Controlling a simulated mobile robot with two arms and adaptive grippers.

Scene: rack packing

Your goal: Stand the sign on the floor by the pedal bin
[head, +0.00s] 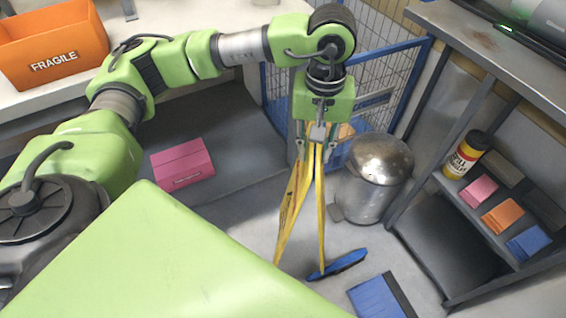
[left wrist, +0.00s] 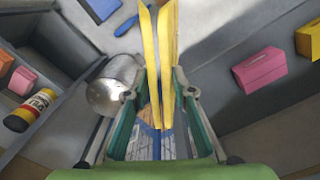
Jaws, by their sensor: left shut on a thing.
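The sign (head: 288,212) is a yellow folding A-frame, its panels hanging down and slightly spread. My left gripper (head: 316,148) is shut on its top edge, pointing down. I cannot tell whether the sign's feet touch the floor. In the left wrist view the sign (left wrist: 151,62) runs away from between my fingers (left wrist: 160,96) as two yellow panels. The pedal bin (head: 372,185) is a round silver metal bin with a domed lid, just right of the sign and apart from it. It also shows in the left wrist view (left wrist: 112,88). My right gripper is not in view.
A blue brush (head: 338,265) and a blue dustpan (head: 380,298) lie on the floor near the sign. A blue wire cage (head: 385,70) stands behind the bin. A shelf rack (head: 480,225) is on the right. A pink box (head: 182,164) is left, below the table.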

